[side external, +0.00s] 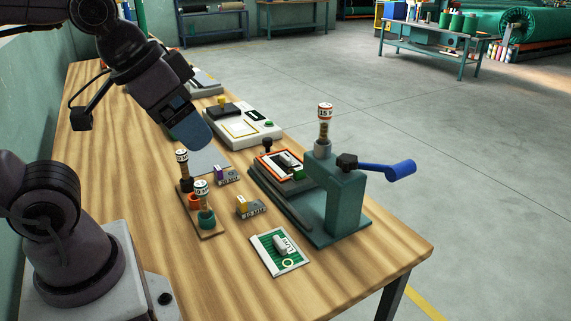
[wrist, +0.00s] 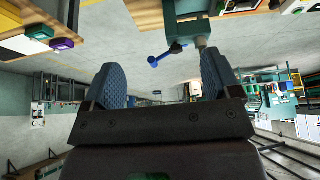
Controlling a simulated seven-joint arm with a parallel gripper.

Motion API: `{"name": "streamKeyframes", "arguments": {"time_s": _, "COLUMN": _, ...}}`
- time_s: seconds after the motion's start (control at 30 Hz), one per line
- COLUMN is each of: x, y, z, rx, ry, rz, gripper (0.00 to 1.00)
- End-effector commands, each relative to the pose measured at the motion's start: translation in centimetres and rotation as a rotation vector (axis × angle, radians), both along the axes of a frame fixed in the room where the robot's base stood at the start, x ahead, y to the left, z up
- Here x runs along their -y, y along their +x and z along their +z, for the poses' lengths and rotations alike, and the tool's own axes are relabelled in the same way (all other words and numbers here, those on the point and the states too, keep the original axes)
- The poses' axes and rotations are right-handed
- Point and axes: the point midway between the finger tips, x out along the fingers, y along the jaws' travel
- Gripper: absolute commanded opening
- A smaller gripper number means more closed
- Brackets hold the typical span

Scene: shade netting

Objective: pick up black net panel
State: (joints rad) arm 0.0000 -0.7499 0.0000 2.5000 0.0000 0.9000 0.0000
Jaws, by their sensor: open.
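An orange-edged panel with a dark face (side external: 270,166) lies on the sliding bed of the teal press, with a pale tag on it. It looks like the black net panel, but its mesh is too small to make out. My gripper (side external: 190,132) is above the table, up and to the left of that panel, clear of it. In the wrist view my gripper (wrist: 164,78) shows two blue fingers spread wide with nothing between them. The dark panel cannot be made out clearly in the wrist view.
The teal press (side external: 345,200) with a blue handle (side external: 400,170) stands right of the panel. A white-bordered green net panel (side external: 268,262) lies near the front edge. A stamp rack (side external: 208,232), small boxes (side external: 250,207) and a scale-like device (side external: 245,125) stand nearby.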

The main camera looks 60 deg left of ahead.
Motion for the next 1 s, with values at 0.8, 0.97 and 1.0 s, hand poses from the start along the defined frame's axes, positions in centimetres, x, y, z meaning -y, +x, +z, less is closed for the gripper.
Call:
{"name": "streamKeyframes", "arguments": {"time_s": 0.8, "x": -17.1, "y": 17.9, "z": -4.5, "rx": 0.306, "ry": 0.285, "rz": 0.162, "gripper": 0.83}}
{"name": "streamKeyframes", "arguments": {"time_s": 0.97, "x": -22.3, "y": 20.8, "z": -9.2, "rx": 0.397, "ry": 0.29, "rz": 0.122, "gripper": 0.83}}
{"name": "streamKeyframes", "arguments": {"time_s": 1.0, "x": -23.4, "y": 21.3, "z": -10.6, "rx": 0.421, "ry": 0.281, "rz": 0.109, "gripper": 0.83}}
